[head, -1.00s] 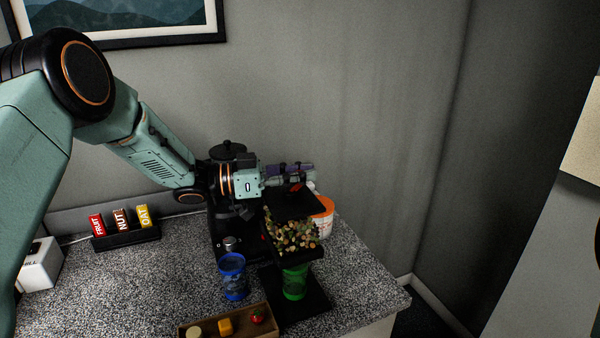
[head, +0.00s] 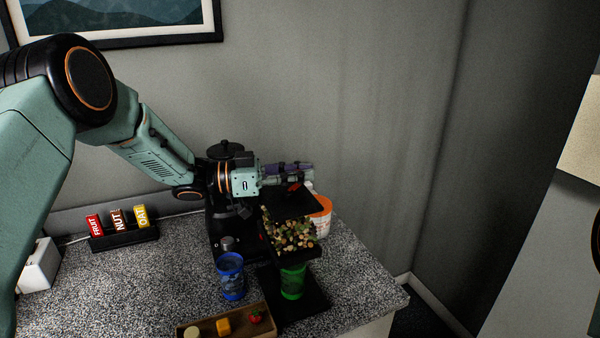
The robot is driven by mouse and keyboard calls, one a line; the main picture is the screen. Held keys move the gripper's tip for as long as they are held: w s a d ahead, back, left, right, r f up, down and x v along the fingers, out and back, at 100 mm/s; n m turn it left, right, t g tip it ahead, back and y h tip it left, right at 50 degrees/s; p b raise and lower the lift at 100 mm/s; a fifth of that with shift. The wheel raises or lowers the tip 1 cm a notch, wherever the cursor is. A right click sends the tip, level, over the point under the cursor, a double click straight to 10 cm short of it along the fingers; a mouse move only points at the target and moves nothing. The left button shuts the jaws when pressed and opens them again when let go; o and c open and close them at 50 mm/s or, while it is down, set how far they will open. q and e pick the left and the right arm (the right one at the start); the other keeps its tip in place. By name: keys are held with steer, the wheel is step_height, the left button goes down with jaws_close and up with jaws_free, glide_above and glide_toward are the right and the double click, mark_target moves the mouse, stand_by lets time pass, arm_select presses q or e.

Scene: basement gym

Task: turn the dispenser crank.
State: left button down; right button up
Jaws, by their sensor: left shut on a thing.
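The dispenser has a clear hopper full of mixed nuts (head: 290,233) under a black lid (head: 293,204), near the right end of the counter. A green cup (head: 293,282) stands below the hopper on a black base. My left gripper (head: 298,174) reaches in from the left, just above and behind the lid. It is shut on the crank, which the fingers and lid mostly hide; a small red part (head: 294,187) shows below the fingers. My right gripper is out of view.
A blue cup (head: 231,276) stands left of the dispenser, in front of a black machine (head: 225,215). A white and orange tub (head: 321,215) is behind the hopper. A wooden tray (head: 214,331) is at the front. Speckled counter (head: 130,285) is clear at left.

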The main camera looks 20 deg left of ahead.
arm_select(q)
steer(key=shift+r, duration=0.25)
stand_by(0.4)
steer(key=c, duration=1.6)
jaws_free()
steer(key=o, duration=0.3)
steer(key=shift+s, duration=0.25)
steer(key=shift+o, duration=0.2)
steer(key=shift+w+f, duration=0.2)
steer(key=shift+a, duration=0.3)
steer(key=v, duration=1.1)
steer(key=shift+s+r, duration=0.2)
steer(key=shift+s, duration=0.2)
steer(key=shift+o, duration=0.2)
steer(key=shift+a, duration=0.15)
